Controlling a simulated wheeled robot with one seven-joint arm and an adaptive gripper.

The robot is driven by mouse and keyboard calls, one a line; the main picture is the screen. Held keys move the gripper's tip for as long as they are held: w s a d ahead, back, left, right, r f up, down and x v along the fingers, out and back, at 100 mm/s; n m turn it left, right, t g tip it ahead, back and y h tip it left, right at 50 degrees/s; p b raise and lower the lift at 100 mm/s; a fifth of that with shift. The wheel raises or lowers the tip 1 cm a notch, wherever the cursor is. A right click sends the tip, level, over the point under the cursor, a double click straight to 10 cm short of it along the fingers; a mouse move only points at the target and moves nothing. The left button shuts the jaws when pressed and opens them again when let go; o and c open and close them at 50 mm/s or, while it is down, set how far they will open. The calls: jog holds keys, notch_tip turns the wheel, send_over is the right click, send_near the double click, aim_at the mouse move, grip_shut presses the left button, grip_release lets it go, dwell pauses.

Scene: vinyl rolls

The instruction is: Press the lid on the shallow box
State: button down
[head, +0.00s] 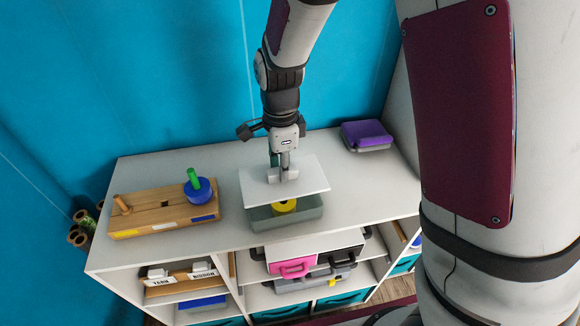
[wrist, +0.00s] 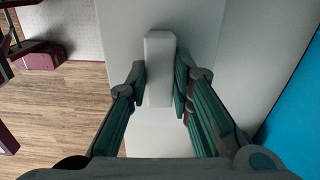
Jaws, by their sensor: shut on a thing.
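A flat white lid (head: 312,182) with a raised block handle is over the shallow grey-green box (head: 302,216) on the worktop. My gripper (head: 283,172) is shut on the lid's handle from above. In the wrist view the handle (wrist: 159,62) stands between the two fingers (wrist: 160,78), with the pale lid (wrist: 200,25) beneath. The lid looks raised above the box. The box's front part shows below the lid's near edge, with a yellow round thing (head: 284,207) inside. The back of the box is hidden by the lid.
A wooden peg board (head: 150,218) with a blue roll on a green peg (head: 197,190) stands to the left. A purple-topped grey box (head: 367,134) sits at the back right. Bare worktop (head: 360,185) lies right of the box. Shelves below hold cases and bins.

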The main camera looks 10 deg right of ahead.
aim_at(283, 186)
dwell(0.4)
jog(key=shift+f, duration=3.2)
jog(key=shift+f+p, duration=0.3)
jog(key=shift+p, duration=0.3)
dwell(1.6)
jog(key=c, duration=0.9)
grip_release()
jog(key=shift+o, duration=0.2)
jog(key=shift+r, duration=0.1)
jog(key=shift+r+p, duration=1.3)
jog(key=shift+r, duration=2.15)
